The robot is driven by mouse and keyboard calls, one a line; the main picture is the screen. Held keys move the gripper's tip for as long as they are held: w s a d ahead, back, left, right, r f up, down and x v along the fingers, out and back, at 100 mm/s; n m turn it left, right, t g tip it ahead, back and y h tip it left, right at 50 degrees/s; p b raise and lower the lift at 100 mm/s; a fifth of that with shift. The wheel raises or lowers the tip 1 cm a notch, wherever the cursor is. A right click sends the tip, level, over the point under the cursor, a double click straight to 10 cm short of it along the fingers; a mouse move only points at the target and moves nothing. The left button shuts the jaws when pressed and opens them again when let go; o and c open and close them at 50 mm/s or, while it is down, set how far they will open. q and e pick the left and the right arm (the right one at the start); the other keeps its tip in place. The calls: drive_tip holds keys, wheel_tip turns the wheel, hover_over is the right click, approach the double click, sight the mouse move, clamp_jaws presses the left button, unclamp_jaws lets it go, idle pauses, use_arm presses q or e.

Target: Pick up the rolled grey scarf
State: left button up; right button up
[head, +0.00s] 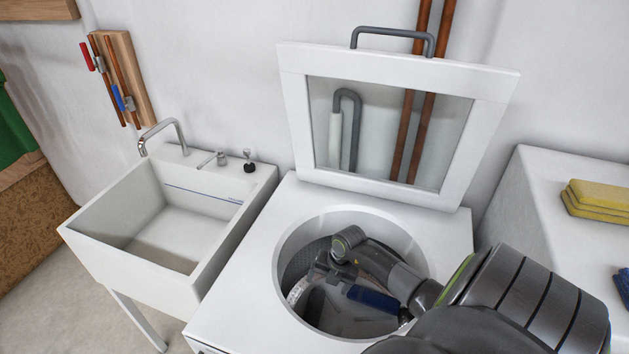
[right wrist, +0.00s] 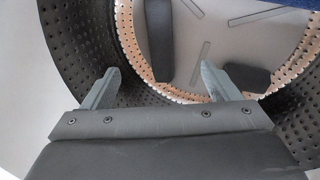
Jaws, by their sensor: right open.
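My right arm reaches down into the round drum of the open white washer (head: 235,290). My right gripper (head: 318,278) is inside the drum, partly hidden by its own wrist. In the right wrist view the gripper (right wrist: 158,76) is open, with nothing between its two fingers. Beyond the fingertips are a dark grey upright piece (right wrist: 160,38) and a dark grey rounded piece (right wrist: 226,78), apart from the fingers. I cannot tell whether either one is the rolled grey scarf. A blue item (head: 372,298) lies in the drum, right of the gripper. My left gripper is not in view.
A copper-coloured perforated ring (right wrist: 128,45) and black dimpled drum wall (right wrist: 45,50) surround the gripper closely. The washer's lid (head: 455,150) stands open behind. A white sink (head: 150,285) is at left. Yellow folded cloths (head: 597,200) lie on a white surface at right.

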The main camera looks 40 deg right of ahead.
sight(317, 306)
drive_tip(key=b+x, duration=0.1)
drive_tip(key=x, duration=1)
drive_tip(key=shift+a+f, duration=0.1)
drive_tip(key=shift+s+b+x, duration=0.1)
drive_tip(key=shift+b+x, duration=0.4)
drive_tip(key=shift+x, duration=0.8)
drive_tip(key=shift+s+b+x, duration=0.15)
drive_tip(key=shift+b+x, duration=0.3)
drive_tip(key=shift+x, duration=0.85)
drive_tip(key=c, duration=1.1)
